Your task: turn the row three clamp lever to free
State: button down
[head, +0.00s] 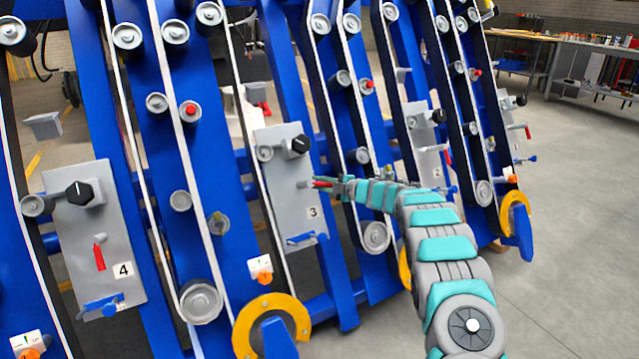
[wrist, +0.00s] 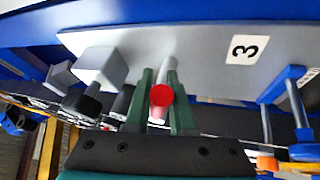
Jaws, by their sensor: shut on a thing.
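The row three panel (head: 285,215) is a grey plate marked 3. Its clamp lever (head: 322,184) has a red handle that lies sideways, pointing right in the head view. My gripper (head: 340,187) reaches it from the right. In the wrist view the lever's round red end (wrist: 161,98) sits between the two green fingers of my gripper (wrist: 160,84), which are shut on it. The lever's grey base shows behind the red end; the fingers hide part of its sides.
A black knob (head: 299,146) sits above the lever and a blue handle (head: 303,239) below it on the same panel. Blue beams, belts and rollers crowd both sides. The panel marked 4 (head: 85,225) stands left. Open floor (head: 575,220) lies right.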

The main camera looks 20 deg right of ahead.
aim_at(329, 186)
jog(key=shift+a, duration=0.1)
jog(key=c, duration=0.8)
grip_release()
jog(key=shift+o, duration=0.2)
jog(key=shift+b+v, duration=0.6)
jog(key=shift+v, duration=3.25)
jog(key=shift+f, duration=0.1)
